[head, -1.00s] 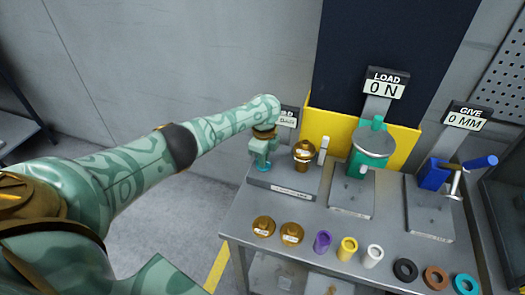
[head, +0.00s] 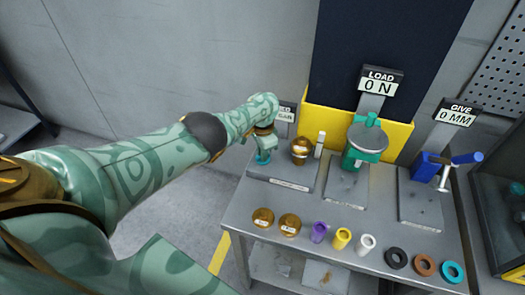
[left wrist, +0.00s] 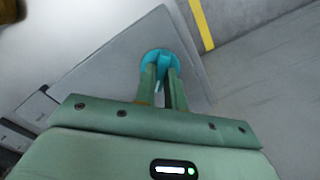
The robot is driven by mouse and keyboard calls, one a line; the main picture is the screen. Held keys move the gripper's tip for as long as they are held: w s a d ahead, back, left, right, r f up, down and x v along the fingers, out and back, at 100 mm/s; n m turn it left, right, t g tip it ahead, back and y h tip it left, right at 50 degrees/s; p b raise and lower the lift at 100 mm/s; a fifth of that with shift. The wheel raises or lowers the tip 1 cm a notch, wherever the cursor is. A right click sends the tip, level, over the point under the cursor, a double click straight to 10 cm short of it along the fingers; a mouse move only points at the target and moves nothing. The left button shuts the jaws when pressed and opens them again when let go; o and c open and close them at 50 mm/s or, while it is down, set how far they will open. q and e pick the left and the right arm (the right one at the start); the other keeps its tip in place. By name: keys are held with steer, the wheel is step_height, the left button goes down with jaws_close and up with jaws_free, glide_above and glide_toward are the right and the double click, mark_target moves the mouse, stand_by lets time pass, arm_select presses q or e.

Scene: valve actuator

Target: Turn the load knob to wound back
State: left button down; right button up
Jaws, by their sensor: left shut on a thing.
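My left gripper (head: 264,148) is at the left end of the bench, pointing down. It is shut on a teal knob (head: 262,158), which shows as a rounded teal piece between the fingertips in the left wrist view (left wrist: 160,56). Part of the knob is hidden by the fingers. The load display (head: 379,82) reads 0 N. Below it stands a green actuator (head: 366,142) with a grey disc-shaped top, on its own grey plate. My left gripper is well to the left of this actuator. My right gripper is not in view.
A brass fitting (head: 301,150) and a white post (head: 320,145) stand right of my gripper. A blue clamp (head: 428,166) is at the right under a display reading 0 MM. Brass caps, coloured sleeves and rings line the bench's front (head: 300,256).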

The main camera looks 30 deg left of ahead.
arm_select(q)
steer(key=n, duration=0.3)
steer(key=shift+d+r, duration=0.1)
steer(key=shift+n, duration=2.3)
steer(key=shift+w, duration=0.1)
steer(key=c, duration=1.5)
jaws_free()
steer(key=shift+o, duration=0.2)
step_height(320, 180, up, 16)
steer(key=p, duration=1.5)
steer(key=shift+r, duration=0.15)
